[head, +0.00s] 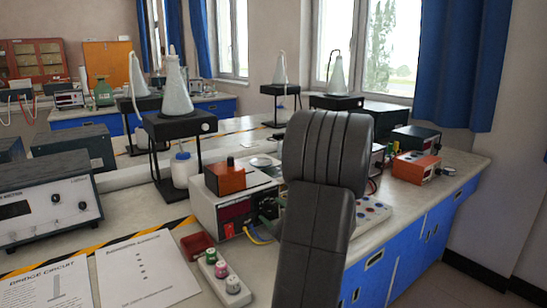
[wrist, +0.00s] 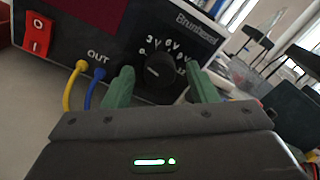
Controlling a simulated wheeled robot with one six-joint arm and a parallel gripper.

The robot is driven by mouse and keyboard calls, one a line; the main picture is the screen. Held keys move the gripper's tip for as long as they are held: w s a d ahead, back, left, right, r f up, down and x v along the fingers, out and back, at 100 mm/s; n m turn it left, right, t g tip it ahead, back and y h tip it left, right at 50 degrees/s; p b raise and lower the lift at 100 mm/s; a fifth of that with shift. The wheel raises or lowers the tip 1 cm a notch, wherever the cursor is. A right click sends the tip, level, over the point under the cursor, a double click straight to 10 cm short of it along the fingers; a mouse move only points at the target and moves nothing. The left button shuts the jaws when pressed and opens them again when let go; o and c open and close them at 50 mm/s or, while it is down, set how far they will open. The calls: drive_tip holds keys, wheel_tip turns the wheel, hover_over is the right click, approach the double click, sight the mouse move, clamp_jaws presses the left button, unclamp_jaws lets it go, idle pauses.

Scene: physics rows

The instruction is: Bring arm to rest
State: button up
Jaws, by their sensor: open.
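I cannot tell whether the fingers touch the panel. In the head view my dark grey arm stands in the right middle and hides most of the gripper. The same power supply (head: 208,212) shows left of the arm.
A strip with coloured knobs (head: 223,277), paper sheets (head: 145,270) and a grey instrument (head: 45,200) lie to the left. Black stands with flasks (head: 175,95) are behind. An orange box (head: 415,167) is at the right. Blue cabinets (head: 400,255) are below the bench edge.

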drive_tip(key=shift+r+m+p, duration=0.2)
drive_tip(key=shift+m+p, duration=1.5)
drive_tip(key=shift+p, duration=1.2)
drive_tip(key=v, duration=1)
drive_tip(key=shift+s+d+f+b, duration=0.1)
drive_tip(key=shift+s+f+b, duration=0.1)
drive_tip(key=shift+s+b, duration=0.1)
